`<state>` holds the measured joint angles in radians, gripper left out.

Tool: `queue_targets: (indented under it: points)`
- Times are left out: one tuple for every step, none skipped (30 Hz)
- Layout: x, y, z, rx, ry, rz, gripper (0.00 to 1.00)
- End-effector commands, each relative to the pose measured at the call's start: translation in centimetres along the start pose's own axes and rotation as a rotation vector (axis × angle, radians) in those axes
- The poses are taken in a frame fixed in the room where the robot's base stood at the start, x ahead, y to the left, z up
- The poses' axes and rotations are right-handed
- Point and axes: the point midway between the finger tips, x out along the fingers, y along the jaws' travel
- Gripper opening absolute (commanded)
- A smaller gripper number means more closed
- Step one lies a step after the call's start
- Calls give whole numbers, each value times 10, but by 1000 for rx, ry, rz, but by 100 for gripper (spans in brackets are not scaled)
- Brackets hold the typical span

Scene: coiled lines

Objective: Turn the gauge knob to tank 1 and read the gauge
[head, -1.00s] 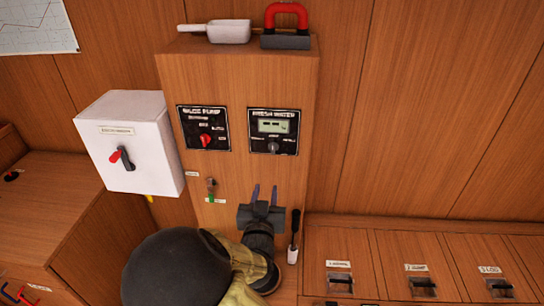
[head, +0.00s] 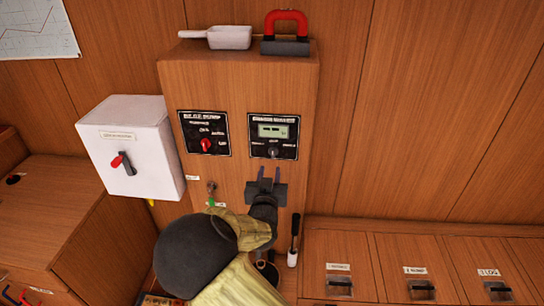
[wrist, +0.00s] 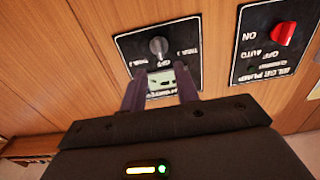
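The gauge panel (head: 283,131) is a black plate lettered in white on the front of the wooden column. Its small display (head: 273,131) is lit grey-green; its reading is too small to make out. The grey gauge knob (head: 273,152) sits below the display. In the wrist view the panel is upside down, with the knob (wrist: 159,47) above the display (wrist: 160,82); the knob seems to point toward the OFF label. My gripper (head: 268,173) is open and empty just below the panel. In the wrist view its fingers (wrist: 160,85) are apart, either side of the display, short of the knob.
A bilge pump panel (head: 205,132) with a red knob is left of the gauge. A white box (head: 130,146) with a red-and-black switch protrudes further left. A brush (head: 294,238) hangs at lower right.

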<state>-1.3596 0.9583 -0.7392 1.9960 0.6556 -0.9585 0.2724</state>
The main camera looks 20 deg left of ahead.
Motion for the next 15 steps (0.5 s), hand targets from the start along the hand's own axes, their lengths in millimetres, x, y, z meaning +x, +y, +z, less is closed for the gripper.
queue_targets:
  points:
    - [10, 1, -2, -1, 3, 1, 31]
    - [15, 1, -1, -1, 2, 2, 31]
    - [22, 1, -1, 0, 2, 1, 31]
    - [27, 0, -2, 0, 2, 1, 31]
    - [32, 1, -1, 0, 2, 1, 31]
    - [38, 0, -1, 0, 1, 1, 31]
    - [43, 0, -1, 0, 2, 0, 31]
    - [48, 0, -1, -1, 2, 0, 31]
    - [54, 1, -1, -1, 1, 0, 31]
    - [58, 1, -1, -1, 2, 0, 31]
    - [62, 0, -1, -1, 2, 0, 31]
    - [66, 0, -1, -1, 1, 0, 31]
    - [69, 0, -1, -1, 1, 0, 31]
    - [71, 0, -1, -1, 1, 0, 31]
    - [74, 1, -1, 0, 1, 0, 31]
